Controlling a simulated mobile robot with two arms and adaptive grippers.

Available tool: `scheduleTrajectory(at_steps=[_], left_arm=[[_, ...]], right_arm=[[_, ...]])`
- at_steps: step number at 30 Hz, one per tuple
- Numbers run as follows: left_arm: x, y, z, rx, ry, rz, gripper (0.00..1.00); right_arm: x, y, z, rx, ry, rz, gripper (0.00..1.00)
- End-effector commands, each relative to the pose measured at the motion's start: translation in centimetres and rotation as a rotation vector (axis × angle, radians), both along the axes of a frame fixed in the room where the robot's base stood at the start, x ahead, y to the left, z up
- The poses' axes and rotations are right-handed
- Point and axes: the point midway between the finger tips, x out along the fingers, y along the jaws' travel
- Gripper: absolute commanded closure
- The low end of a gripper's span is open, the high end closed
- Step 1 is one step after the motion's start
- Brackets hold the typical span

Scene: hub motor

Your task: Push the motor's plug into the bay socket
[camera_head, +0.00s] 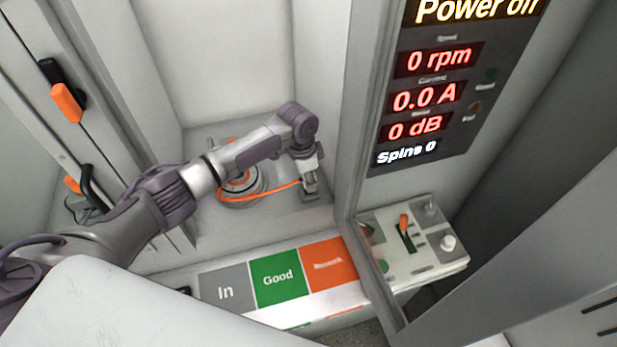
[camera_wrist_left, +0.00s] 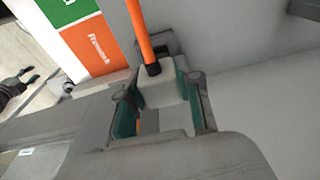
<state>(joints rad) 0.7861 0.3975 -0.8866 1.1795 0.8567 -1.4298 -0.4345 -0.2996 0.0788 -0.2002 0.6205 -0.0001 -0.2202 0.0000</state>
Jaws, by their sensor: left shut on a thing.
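The hub motor (camera_head: 243,188) sits on the bay floor, partly hidden behind my left arm. Its orange cable (camera_head: 272,192) runs right to my left gripper (camera_head: 311,178), which points down near the bay's right wall. In the left wrist view, my left gripper (camera_wrist_left: 162,100) has its green-padded fingers on either side of a pale grey plug (camera_wrist_left: 157,88), shut on it. The orange cable (camera_wrist_left: 141,35) leaves the plug. A darker grey block, seemingly the bay socket (camera_wrist_left: 180,42), shows right behind the plug. I cannot tell how deep the plug sits. My right gripper is not in view.
A panel (camera_head: 455,75) reads Power off, 0 rpm, 0.0 A, 0 dB and Spins 0. Below it is a switch box (camera_head: 440,262) with an orange-tipped lever. In, Good and Rework zones (camera_head: 277,278) lie in front of the bay. Door handles (camera_head: 66,102) are at left.

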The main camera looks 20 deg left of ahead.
Motion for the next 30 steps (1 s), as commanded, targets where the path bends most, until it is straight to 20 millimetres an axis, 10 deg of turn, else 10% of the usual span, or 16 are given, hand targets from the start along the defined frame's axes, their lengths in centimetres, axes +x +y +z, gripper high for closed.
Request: scheduleTrajectory(at_steps=[30], left_arm=[[0.04, 0.02, -0.88, 0.000, 0.000, 0.000, 1.00]], right_arm=[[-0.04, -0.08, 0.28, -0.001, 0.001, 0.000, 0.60]])
